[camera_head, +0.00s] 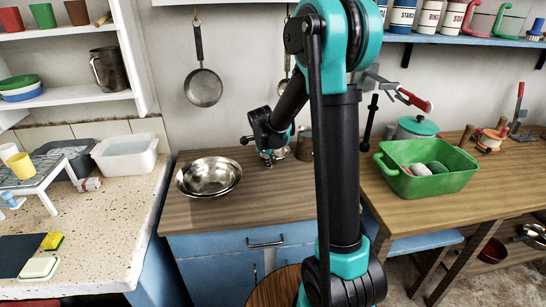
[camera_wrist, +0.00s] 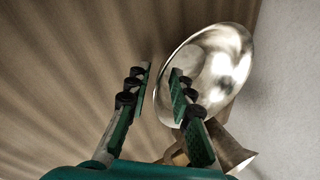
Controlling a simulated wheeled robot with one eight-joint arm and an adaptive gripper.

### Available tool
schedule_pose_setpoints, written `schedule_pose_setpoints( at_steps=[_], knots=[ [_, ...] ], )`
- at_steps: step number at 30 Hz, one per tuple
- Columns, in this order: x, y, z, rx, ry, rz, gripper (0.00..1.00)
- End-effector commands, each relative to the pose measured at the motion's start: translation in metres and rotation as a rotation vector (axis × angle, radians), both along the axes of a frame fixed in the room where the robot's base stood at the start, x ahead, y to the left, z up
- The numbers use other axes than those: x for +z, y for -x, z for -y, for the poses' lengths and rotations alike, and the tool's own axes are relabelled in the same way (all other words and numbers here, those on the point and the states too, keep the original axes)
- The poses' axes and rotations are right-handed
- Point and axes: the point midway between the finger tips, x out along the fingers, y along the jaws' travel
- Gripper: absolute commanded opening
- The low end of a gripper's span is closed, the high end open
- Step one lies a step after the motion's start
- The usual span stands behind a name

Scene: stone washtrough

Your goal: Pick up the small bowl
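A small shiny metal bowl (camera_wrist: 222,62) fills the right of the wrist view, its round hollow facing the camera. In the head view a sliver of it (camera_head: 281,153) shows behind my gripper, on the wooden counter. My gripper (camera_wrist: 162,77) is open, with a clear gap showing counter between its fingers. The right finger overlaps the bowl's near left edge; I cannot tell whether it touches. The left finger is over bare wood. In the head view my gripper (camera_head: 270,160) points down, right of a larger metal bowl (camera_head: 210,176), which appears to be stacked on another.
A brownish metal vessel (camera_wrist: 229,149) stands close to the small bowl, against the wall side; it also shows in the head view (camera_head: 304,146). A green tub (camera_head: 426,178) is on the right table. Pans hang on the wall. The counter's front is clear.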

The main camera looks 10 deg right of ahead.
Motion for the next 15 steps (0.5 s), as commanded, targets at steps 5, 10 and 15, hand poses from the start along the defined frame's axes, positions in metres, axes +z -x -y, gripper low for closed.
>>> schedule_pose_setpoints(
  at_steps=[5, 10, 15],
  knots=[
    [0.0002, 0.0001, 0.0001, 0.0, 0.0, 0.0, 0.0],
    [0.0002, 0.0001, 0.0001, 0.0, 0.0, 0.0, 0.0],
    [0.0003, 0.0001, 0.0001, 0.0, 0.0, 0.0, 0.0]
  ],
)
